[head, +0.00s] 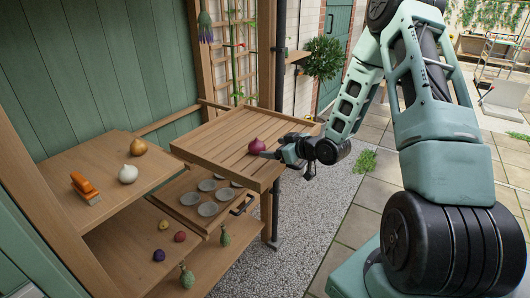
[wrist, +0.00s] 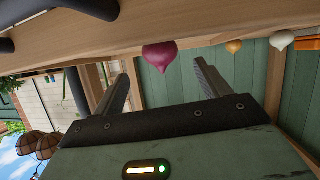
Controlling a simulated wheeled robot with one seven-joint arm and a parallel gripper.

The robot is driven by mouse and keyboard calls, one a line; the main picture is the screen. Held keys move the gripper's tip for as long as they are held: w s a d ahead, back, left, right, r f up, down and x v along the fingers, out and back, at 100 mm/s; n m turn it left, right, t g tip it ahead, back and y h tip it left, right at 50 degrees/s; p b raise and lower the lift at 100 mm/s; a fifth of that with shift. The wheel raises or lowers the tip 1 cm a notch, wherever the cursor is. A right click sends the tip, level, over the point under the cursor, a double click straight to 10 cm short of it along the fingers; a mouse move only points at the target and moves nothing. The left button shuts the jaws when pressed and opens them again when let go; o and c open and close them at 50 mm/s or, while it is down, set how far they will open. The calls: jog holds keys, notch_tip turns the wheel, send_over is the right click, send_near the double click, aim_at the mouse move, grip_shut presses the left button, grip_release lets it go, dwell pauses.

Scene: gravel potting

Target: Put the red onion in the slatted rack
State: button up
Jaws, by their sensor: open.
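The red onion (head: 257,146) sits upright on the slatted rack (head: 215,140), toward its right side. My gripper (head: 271,154) is just to the right of the onion, low over the rack's right part, with its fingers pointing at it. In the wrist view the onion (wrist: 160,56) shows at the top middle, between the lines of the two fingers and around their tips. My gripper (wrist: 163,64) is open there, with a gap on both sides of the onion. Whether a finger touches it I cannot tell.
The left shelf holds a yellow onion (head: 138,147), a white onion (head: 128,173) and an orange brush (head: 85,187). A tray with several round cups (head: 208,209) is below the rack. Small bulbs (head: 180,236) lie lower. A dark post (head: 279,60) stands behind the rack.

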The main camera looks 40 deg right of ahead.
jog(key=s+a+r+g, duration=0.1)
jog(key=a, duration=0.2)
jog(key=s+a+r+n+g, duration=0.1)
jog(key=a, duration=0.3)
jog(key=s+a+r+g, duration=0.1)
jog(key=a, duration=0.3)
jog(key=shift+n+g+b, duration=0.3)
jog(key=shift+n+g, duration=0.1)
jog(key=s+a+r+n+g+h, duration=0.1)
jog(key=s+a+r+g, duration=0.15)
jog(key=s+a, duration=0.6)
jog(key=s+a+r+n+g, duration=0.15)
jog(key=s+a+g, duration=0.25)
jog(key=s+a, duration=0.5)
jog(key=s+a+r+g, duration=0.1)
jog(key=s+a, duration=0.1)
jog(key=s, duration=0.4)
jog(key=s+a+r+g+h, duration=0.1)
jog(key=s+a+r+g, duration=0.1)
jog(key=s, duration=0.4)
jog(key=shift+a+r, duration=0.15)
jog(key=shift+a, duration=0.15)
jog(key=shift+n, duration=0.25)
